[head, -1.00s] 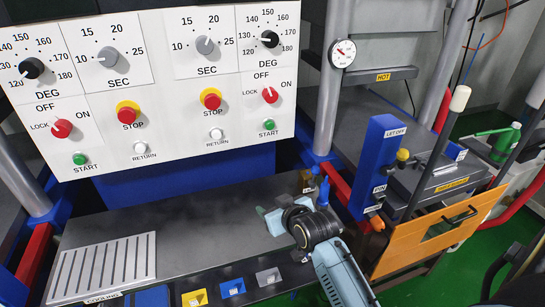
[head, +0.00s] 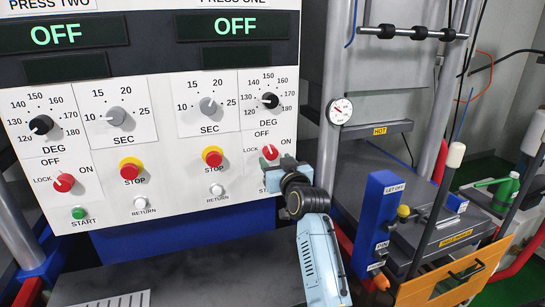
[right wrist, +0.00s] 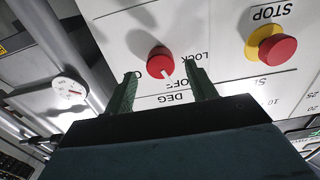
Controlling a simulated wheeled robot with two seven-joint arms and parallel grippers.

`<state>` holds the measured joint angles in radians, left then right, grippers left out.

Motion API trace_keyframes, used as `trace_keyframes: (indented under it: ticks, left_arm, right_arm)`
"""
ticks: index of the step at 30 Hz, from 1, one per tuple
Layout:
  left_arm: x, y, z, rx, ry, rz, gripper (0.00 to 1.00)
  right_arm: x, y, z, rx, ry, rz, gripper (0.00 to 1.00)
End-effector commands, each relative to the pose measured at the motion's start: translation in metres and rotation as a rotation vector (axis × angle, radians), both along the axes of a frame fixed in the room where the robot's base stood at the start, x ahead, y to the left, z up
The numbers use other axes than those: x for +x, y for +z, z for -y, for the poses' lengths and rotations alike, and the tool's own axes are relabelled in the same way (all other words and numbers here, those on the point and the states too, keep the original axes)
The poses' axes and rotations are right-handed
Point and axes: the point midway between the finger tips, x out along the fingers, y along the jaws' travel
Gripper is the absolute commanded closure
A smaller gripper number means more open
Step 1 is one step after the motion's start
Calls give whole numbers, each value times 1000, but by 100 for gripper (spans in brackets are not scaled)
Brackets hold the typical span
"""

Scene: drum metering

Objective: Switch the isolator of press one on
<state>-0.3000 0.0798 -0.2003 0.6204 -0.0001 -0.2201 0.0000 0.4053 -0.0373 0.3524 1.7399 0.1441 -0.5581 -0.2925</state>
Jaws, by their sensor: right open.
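The isolator of press one is a red rotary knob (head: 270,152) on the right half of the white panel, marked LOCK, OFF and ON. The right wrist view shows the knob (right wrist: 161,65) upside down, its white pointer mark towards OFF. My right gripper (head: 278,168) is just in front of the panel at the knob's lower edge. In the right wrist view its two fingers (right wrist: 163,88) stand apart, one on each side of the knob's line, with nothing between them. I cannot tell whether they touch the panel. My left gripper is out of view.
The display above press one (head: 237,27) reads OFF. A red and yellow STOP button (head: 212,158) and a RETURN button (head: 216,190) are left of my gripper. A DEG dial (head: 269,101) is above the knob. My gripper hides the START button below. A grey press column is to the right.

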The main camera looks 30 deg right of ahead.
Motion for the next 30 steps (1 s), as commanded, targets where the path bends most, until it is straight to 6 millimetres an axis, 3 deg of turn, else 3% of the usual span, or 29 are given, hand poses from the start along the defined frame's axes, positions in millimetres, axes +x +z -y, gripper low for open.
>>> trace_keyframes:
  ticks: [3, 9, 21, 30]
  left_arm:
    - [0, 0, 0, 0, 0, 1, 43]
    - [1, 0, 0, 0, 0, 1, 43]
    - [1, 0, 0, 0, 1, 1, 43]
    - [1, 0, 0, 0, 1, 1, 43]
  right_arm:
    - [17, 1, 4, 1, 0, 0, 44]
    - [33, 0, 8, 0, -1, -1, 44]
    - [37, 0, 9, 0, -1, 0, 45]
    - [37, 0, 9, 0, -1, -1, 84]
